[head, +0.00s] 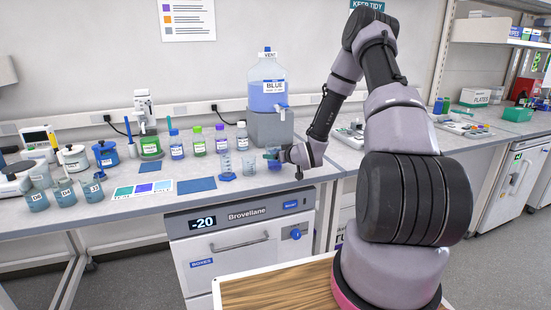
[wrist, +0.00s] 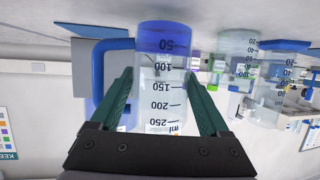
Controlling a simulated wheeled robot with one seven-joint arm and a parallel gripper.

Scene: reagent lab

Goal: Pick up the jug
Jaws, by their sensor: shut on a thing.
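The jug (wrist: 160,85) is a clear vessel with dark volume marks and blue at its base end, with a blue handle (wrist: 105,70) on the left; the wrist picture is upside down. My gripper (wrist: 163,85) is shut on the jug, with a green finger on either side of its body. In the head view my gripper (head: 280,154) is at the right end of the row of vessels, in front of the grey block. There the jug is small and partly hidden by my gripper. I cannot tell whether its base touches the bench.
A clear beaker (head: 249,166) and a measuring cylinder (head: 226,164) stand close left of the jug. A blue-liquid carboy (head: 267,85) stands on a grey block (head: 267,128) behind. Several bottles are farther left, with a blue mat (head: 196,185) in front.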

